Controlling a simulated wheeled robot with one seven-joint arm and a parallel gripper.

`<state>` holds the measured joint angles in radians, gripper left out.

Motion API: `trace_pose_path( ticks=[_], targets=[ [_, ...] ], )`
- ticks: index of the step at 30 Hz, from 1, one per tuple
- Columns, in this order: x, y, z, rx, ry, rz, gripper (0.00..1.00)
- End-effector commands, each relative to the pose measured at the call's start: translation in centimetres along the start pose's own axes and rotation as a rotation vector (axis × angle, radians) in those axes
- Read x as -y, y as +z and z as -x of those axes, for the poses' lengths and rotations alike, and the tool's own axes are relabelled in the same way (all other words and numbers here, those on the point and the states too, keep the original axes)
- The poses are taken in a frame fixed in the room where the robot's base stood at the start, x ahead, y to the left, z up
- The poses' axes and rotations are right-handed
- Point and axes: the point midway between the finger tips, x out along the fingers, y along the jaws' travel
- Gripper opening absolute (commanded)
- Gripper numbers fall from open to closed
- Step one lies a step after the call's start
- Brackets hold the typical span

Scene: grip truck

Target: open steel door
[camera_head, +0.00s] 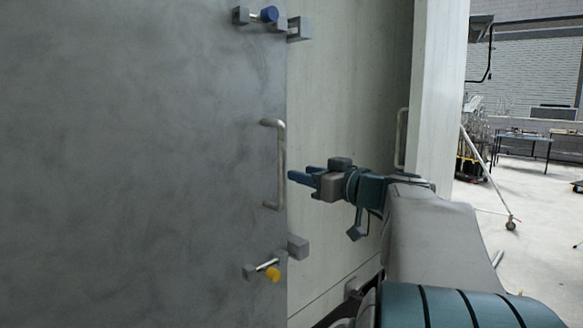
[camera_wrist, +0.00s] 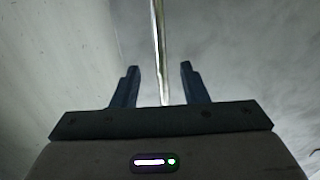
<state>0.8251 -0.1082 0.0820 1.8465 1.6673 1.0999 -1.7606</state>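The grey steel door (camera_head: 140,160) fills the left of the head view. Its vertical bar handle (camera_head: 281,165) is near the door's right edge. My gripper (camera_head: 292,177) is just right of the handle, pointing left at about its mid-height. In the wrist view my gripper (camera_wrist: 158,85) has its two dark fingers apart, with nothing held between them.
A pale wall panel (camera_head: 350,80) with another handle (camera_head: 401,138) is to the right. Open floor (camera_head: 530,190) and tables lie farther right.

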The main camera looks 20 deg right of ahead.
Motion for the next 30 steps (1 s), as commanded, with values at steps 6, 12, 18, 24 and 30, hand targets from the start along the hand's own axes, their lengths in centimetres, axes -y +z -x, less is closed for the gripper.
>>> trace_pose_path(
  ticks=[6, 12, 18, 24, 30],
  targets=[
    [0.1, -0.4, -3.4, 0.002, -0.002, -0.004, 0.4],
    [0.1, 0.5, -6.2, 0.0, -0.003, 0.0, 0.4],
    [0.0, 0.2, -7.8, 0.001, -0.002, 0.0, 0.4],
    [0.1, 0.1, -8.3, 0.001, -0.001, -0.001, 0.4],
    [0.1, 0.0, -8.3, 0.001, -0.001, -0.001, 0.4]
  ],
)
